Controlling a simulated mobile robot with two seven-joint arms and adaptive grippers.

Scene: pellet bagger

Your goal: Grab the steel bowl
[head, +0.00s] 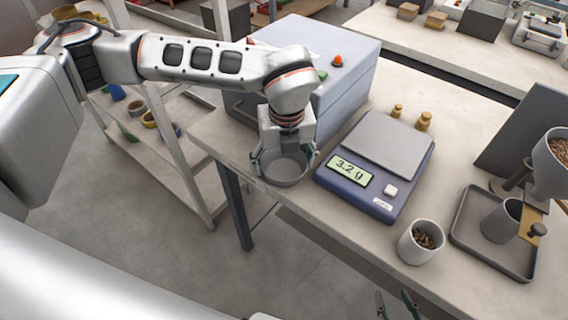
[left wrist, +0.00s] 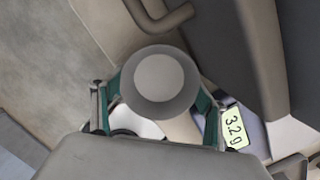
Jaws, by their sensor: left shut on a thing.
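The steel bowl (head: 284,172) is a small round grey bowl near the front edge of the workbench (head: 215,130), left of the scale. My left gripper (head: 285,160) reaches down over it and is shut on it, a finger at either side. In the left wrist view the bowl (left wrist: 160,82) sits between the green-backed fingers of the left gripper (left wrist: 158,108). I cannot tell whether the bowl touches the bench. Only the fingertips of my right gripper (head: 397,305) show at the bottom of the head view, apart with nothing visible between them.
A blue scale (head: 362,200) reading 3.2 g stands right of the bowl, brass weights (head: 424,121) behind it. A grey-blue box (head: 340,90) stands behind the bowl. A white cup of pellets (head: 420,243) and a tray (head: 467,243) with a grey cup are farther right.

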